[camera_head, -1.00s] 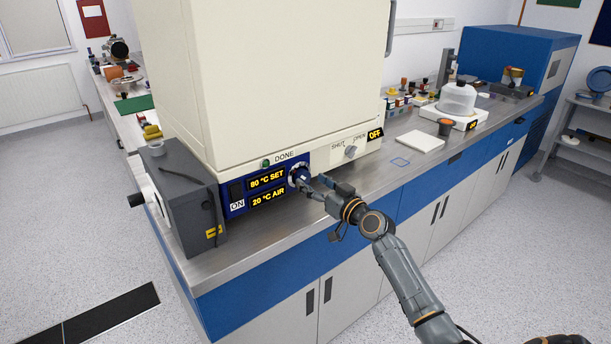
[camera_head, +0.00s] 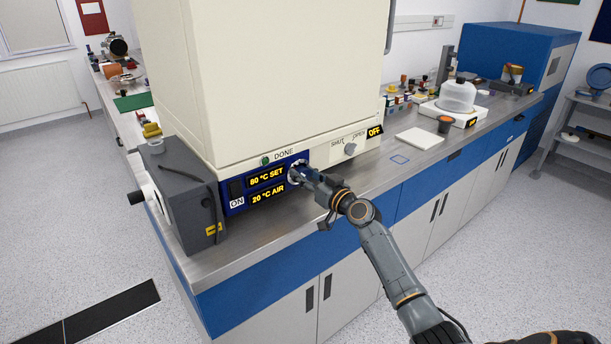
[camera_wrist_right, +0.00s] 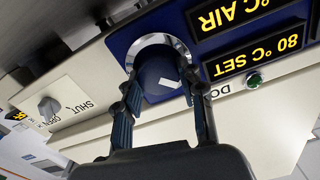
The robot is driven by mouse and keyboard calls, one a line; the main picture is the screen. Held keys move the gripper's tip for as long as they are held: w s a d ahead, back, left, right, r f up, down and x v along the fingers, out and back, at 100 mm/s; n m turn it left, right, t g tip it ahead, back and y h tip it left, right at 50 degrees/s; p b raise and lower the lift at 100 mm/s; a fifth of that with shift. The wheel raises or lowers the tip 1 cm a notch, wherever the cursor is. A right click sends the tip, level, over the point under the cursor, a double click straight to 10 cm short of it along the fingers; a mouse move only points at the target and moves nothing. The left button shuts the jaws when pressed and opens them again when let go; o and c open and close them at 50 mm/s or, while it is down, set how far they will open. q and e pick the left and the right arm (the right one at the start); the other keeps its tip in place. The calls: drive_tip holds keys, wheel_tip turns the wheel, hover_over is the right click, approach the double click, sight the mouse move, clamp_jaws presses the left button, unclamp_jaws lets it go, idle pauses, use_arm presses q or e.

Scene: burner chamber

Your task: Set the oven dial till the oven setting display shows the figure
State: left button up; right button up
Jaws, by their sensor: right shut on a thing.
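The oven (camera_head: 265,70) is a large cream cabinet with a blue control panel low on its front. The oven setting display (camera_head: 266,178) has yellow figures on black; it reads 80 °C SET in the right wrist view (camera_wrist_right: 257,55). The air display (camera_head: 268,195) below it reads 20 °C AIR. The oven dial (camera_wrist_right: 160,72) is a dark blue knob with a white mark inside a pale ring. My right gripper (camera_wrist_right: 160,88) is shut on the dial, one finger on each side. In the head view the gripper largely hides the dial. My left gripper is not in view.
A grey box (camera_head: 178,195) with a side knob stands left of the panel. A shut/open knob (camera_head: 350,149) and an OFF display (camera_head: 375,131) sit to the right. A white slab (camera_head: 420,138) lies on the bench. The floor before the cabinets is clear.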

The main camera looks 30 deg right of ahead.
drive_tip(key=m, duration=0.5)
drive_tip(key=shift+d+f+b, duration=0.1)
drive_tip(key=shift+b, duration=0.3)
drive_tip(key=m, duration=0.5)
drive_tip(key=shift+d, duration=0.1)
drive_tip(key=shift+m, duration=0.4)
drive_tip(key=o, duration=1.2)
drive_tip(key=shift+c, duration=0.2)
drive_tip(key=s+d, duration=0.1)
drive_tip(key=s, duration=1.1)
